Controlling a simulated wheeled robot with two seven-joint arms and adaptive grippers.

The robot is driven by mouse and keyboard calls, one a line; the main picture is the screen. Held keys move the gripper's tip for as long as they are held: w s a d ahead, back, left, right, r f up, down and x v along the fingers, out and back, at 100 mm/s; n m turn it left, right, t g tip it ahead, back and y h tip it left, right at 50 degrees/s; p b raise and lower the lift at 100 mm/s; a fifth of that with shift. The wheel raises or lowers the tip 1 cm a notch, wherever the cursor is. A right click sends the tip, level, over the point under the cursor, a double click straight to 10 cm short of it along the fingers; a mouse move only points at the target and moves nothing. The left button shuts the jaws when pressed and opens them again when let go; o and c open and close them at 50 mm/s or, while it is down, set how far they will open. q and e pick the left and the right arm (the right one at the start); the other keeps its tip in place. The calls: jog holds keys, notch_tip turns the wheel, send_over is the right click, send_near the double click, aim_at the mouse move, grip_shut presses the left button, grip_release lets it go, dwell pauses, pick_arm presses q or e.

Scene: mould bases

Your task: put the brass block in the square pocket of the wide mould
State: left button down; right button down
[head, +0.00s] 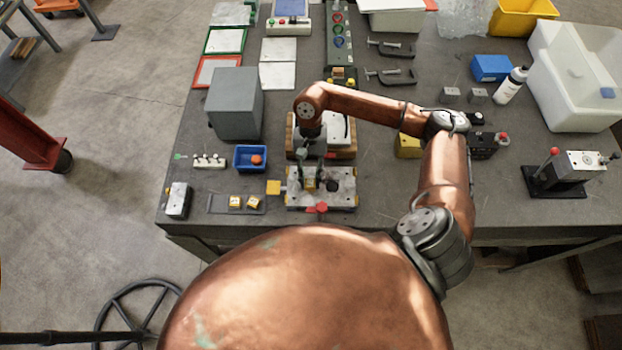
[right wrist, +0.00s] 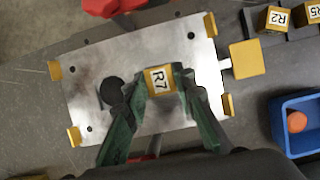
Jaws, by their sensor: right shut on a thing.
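My right gripper (head: 313,178), with green fingers, reaches down over a steel mould plate (head: 343,200), which also shows in the right wrist view (right wrist: 95,65). It is shut on a small brass-yellow block (right wrist: 160,80) labelled R7, gripped on two sides. The block is over the plate's middle. I cannot tell whether it is above the plate or partly in a pocket. A dark round recess (right wrist: 112,91) is beside the block, on its left in the wrist view. The square pocket is not clearly visible. My left gripper is not in view.
Two yellow blocks, R2 (right wrist: 273,18) and R5 (right wrist: 313,13), sit on a dark strip to the left in the head view. A blue bin (head: 250,157) holds an orange item. A grey box (head: 235,103) stands behind. A yellow square tab (right wrist: 246,58) juts from the plate.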

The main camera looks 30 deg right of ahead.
jog(key=shift+s+f+b, duration=0.15)
jog(key=shift+f+b, duration=0.2)
jog(key=shift+f, duration=0.2)
jog(key=c, duration=1.6)
grip_release()
jog(key=shift+f, duration=0.15)
jog(key=shift+r, duration=0.2)
jog(key=shift+r+p, duration=0.45)
jog(key=shift+p, duration=0.2)
jog(key=shift+r+p, duration=0.35)
jog(key=shift+p, duration=0.15)
jog(key=shift+w+d+r+b, duration=0.35)
jog(key=shift+w+r+b, duration=0.3)
jog(key=shift+r+b, duration=0.1)
jog(key=b+v, duration=0.2)
jog(key=v, duration=0.7)
jog(key=shift+r, duration=0.45)
